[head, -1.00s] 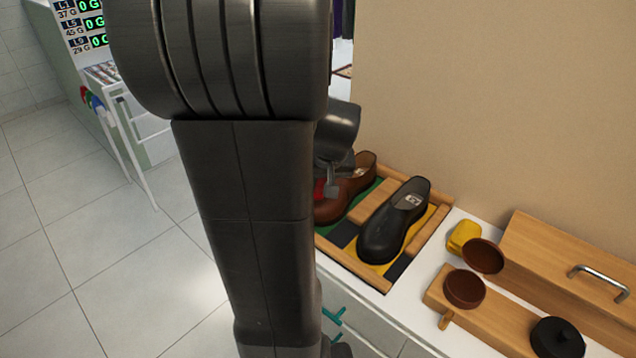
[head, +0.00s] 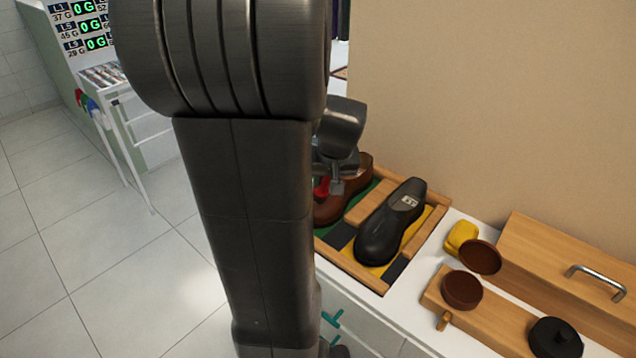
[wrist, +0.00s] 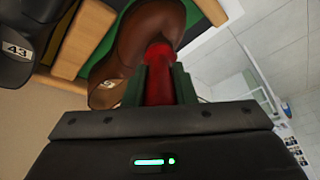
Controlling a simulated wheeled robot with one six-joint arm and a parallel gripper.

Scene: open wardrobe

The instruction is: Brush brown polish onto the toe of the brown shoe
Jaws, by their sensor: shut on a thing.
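The brown shoe (head: 362,170) lies in the wooden tray (head: 434,222), left of a black shoe (head: 378,240). My arm hides its left part in the head view. The wrist view shows more of the brown shoe (wrist: 130,40), with its opening at lower left. My gripper (wrist: 160,72) is shut on a red handle (wrist: 159,85), taken to be the brush. The handle's far end overlaps the shoe; its bristles are hidden, and I cannot tell whether they touch. An open round tin of brown polish (head: 462,290) stands on a wooden board (head: 500,322).
A brown disc like a lid (head: 480,257) leans by the tin, near a yellow block (head: 461,236). A black round tin (head: 556,338) is at lower right. A wooden box with a metal handle (head: 590,265) stands behind. A wall rises close behind the counter.

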